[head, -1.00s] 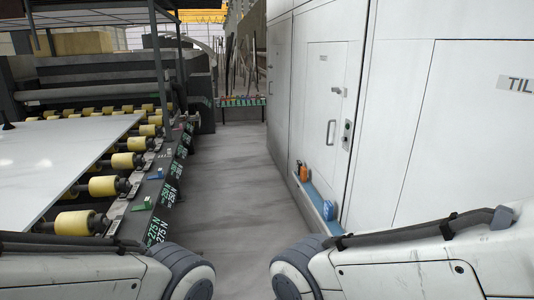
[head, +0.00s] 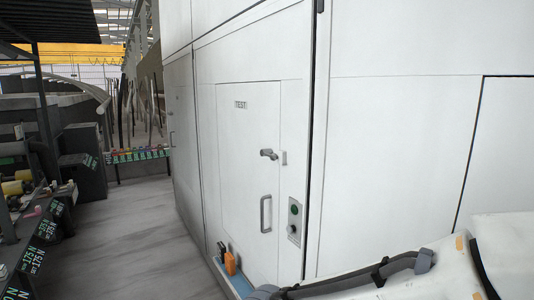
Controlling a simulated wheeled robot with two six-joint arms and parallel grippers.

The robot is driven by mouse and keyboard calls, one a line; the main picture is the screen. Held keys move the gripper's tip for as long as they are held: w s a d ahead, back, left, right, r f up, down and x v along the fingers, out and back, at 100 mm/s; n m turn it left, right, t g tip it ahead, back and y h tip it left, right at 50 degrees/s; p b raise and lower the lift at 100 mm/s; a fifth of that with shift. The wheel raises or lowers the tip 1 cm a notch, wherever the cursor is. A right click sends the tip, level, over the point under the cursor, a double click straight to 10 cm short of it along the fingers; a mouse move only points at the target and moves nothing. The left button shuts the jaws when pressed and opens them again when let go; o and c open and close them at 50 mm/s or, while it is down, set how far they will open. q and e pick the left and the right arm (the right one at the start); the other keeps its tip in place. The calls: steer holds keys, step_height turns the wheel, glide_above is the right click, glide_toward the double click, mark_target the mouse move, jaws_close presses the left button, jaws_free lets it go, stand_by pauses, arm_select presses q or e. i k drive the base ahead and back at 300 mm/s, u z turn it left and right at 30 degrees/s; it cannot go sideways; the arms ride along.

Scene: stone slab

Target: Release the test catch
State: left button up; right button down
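A white cabinet door marked TEST (head: 241,105) is set in the tall white wall in the head view. A dark lever catch (head: 268,154) sticks out near the door's right edge, beside a small plate on the frame. A grey vertical pull handle (head: 265,214) sits below it. The door looks shut. A grey control plate (head: 294,219) with a green round button is on the panel to the right. Part of my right arm shows at the lower right.
Clear grey floor (head: 130,225) lies to the left. Roller machinery with green-marked labels (head: 47,230) stands at far left. A rack (head: 138,154) of coloured items is farther back.

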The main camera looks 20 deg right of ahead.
mark_target(266, 152)
steer(key=z, duration=0.05)
steer(key=i, duration=1.25)
steer(key=z, duration=0.05)
